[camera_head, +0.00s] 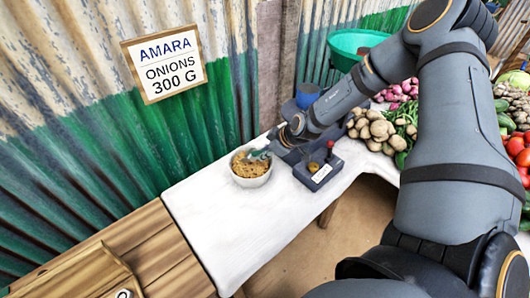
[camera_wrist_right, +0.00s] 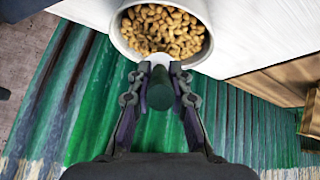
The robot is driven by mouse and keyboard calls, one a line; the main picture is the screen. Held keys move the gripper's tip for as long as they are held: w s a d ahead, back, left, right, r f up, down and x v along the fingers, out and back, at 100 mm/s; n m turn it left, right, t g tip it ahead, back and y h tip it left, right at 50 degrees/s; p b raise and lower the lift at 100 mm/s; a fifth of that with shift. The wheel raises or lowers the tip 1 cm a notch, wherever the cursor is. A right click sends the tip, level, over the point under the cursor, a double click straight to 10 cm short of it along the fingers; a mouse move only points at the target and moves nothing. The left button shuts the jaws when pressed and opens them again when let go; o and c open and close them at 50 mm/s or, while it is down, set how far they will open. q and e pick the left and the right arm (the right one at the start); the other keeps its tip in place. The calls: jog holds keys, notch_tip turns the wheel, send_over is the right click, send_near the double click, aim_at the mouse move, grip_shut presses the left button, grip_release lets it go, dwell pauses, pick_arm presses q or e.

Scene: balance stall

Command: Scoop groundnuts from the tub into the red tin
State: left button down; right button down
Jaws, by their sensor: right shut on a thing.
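The tub (camera_head: 251,181) is a white round bowl on the white-topped table, holding tan groundnuts (camera_head: 246,168). It also shows at the top of the right wrist view (camera_wrist_right: 124,42), with its nuts. My right gripper (camera_head: 274,149) is at the tub's right side, shut on the handle of a green scoop (camera_head: 259,154). I cannot make out a red tin. My left gripper is out of view.
A dark blue-grey balance (camera_head: 321,175) with a small red-topped part (camera_head: 330,146) stands right of the tub. A blue cup (camera_head: 307,95) is behind it. Potatoes (camera_head: 372,128) lie further right. The white table (camera_head: 222,223) is clear in front of the tub. A corrugated wall stands behind.

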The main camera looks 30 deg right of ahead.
notch_tip(320, 180, down, 2)
jog(key=shift+f+b, duration=0.1)
jog(key=shift+b, duration=0.75)
notch_tip(320, 180, up, 11)
jog(key=p, duration=1.1)
jog(key=shift+r, duration=0.2)
jog(key=shift+f, duration=0.15)
